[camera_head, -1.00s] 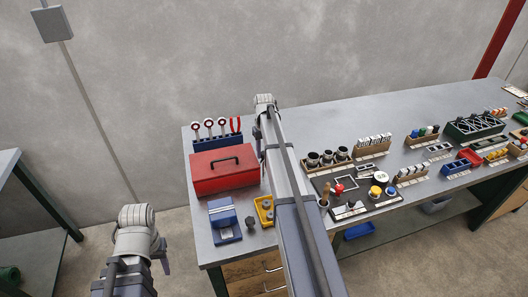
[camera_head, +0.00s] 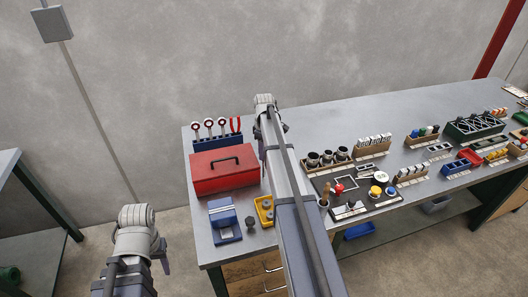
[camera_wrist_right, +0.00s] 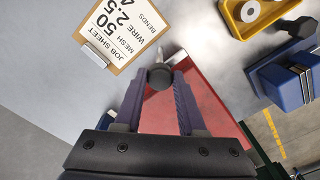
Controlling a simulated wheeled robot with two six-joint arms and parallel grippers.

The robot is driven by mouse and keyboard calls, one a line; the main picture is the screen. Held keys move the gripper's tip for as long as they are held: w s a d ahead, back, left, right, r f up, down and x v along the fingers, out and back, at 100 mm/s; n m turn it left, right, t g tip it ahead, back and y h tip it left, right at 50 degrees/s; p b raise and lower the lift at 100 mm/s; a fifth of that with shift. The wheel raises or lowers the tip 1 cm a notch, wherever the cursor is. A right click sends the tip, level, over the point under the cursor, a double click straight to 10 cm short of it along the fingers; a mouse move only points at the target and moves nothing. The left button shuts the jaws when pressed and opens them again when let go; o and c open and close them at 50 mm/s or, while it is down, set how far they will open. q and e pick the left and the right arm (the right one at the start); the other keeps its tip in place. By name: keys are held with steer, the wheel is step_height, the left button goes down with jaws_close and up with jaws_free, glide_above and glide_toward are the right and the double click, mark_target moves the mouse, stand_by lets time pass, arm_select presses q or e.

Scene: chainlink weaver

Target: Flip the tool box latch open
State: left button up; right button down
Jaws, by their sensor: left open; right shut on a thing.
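The red tool box (camera_head: 224,176) with a black handle on its lid stands at the left end of the workbench; its red surface also shows in the right wrist view (camera_wrist_right: 208,104). I cannot make out its latch or the latch's position. My right gripper (camera_wrist_right: 159,78) is shut on a dark round piece (camera_wrist_right: 160,77) with a pale metal tip beyond it. I cannot tell whether this piece belongs to the box. In the head view my right arm crosses just right of the box. My left gripper (camera_head: 162,262) is open, low at the left, off the bench.
A job sheet (camera_wrist_right: 118,30) on a board lies beside the box. A blue fixture (camera_head: 224,221) and a yellow tray (camera_head: 264,211) stand in front of it, a blue tool rack (camera_head: 210,142) behind it. Several parts holders fill the bench's right side.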

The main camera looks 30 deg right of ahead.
stand_by(0.3)
steer(key=c, duration=0.5)
jaws_free()
step_height(320, 180, up, 8)
steer(key=p, duration=0.8)
steer(key=shift+f, duration=0.1)
